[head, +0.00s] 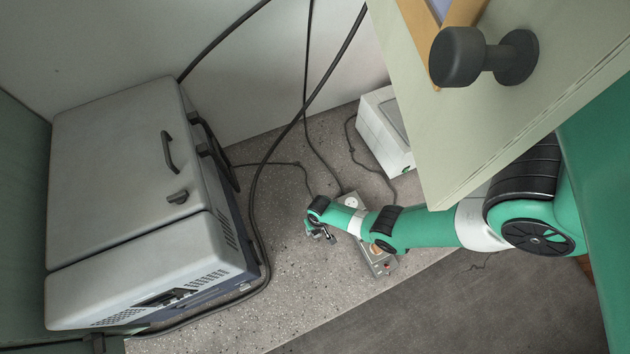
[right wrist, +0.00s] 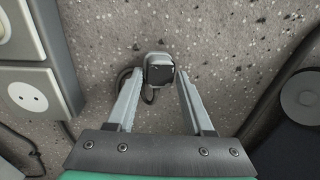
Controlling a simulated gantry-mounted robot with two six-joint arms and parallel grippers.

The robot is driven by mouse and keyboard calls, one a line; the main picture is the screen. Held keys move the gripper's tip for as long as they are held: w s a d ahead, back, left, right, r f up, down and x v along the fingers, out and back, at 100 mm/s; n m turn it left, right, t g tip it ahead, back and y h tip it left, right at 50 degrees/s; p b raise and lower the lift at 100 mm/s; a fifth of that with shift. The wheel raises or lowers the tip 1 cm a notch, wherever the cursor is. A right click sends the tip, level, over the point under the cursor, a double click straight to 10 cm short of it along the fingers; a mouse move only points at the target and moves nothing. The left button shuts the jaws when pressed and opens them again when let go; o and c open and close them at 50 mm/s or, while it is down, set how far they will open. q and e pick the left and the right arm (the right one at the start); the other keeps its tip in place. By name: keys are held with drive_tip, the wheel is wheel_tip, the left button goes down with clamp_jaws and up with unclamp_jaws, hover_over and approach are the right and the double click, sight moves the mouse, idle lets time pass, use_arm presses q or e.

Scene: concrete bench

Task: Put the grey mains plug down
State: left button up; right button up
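The grey mains plug (right wrist: 159,70) shows in the right wrist view with a dark square face, between the tips of my right gripper (right wrist: 160,76). Narrow gaps seem to show between the plug and both fingers, so the gripper looks open around it. A dark cord curls beside the plug, against the speckled bench top (right wrist: 225,40). In the head view my right gripper (head: 323,234) is low over the bench, left of the socket strip (head: 380,264); the plug is too small to make out there. My left gripper is not in view.
The grey socket strip (right wrist: 40,92) lies left of the gripper in the wrist view. A large grey appliance (head: 130,170) stands at left in the head view, a white box (head: 378,135) at the back. Black cables (head: 253,200) cross the bench. The front bench area is clear.

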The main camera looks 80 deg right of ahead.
drive_tip(key=o, duration=0.3)
drive_tip(key=shift+w, duration=0.1)
drive_tip(key=shift+r, duration=0.15)
drive_tip(key=r+p, duration=1.2)
drive_tip(key=shift+s, duration=0.4)
drive_tip(key=shift+f, duration=0.1)
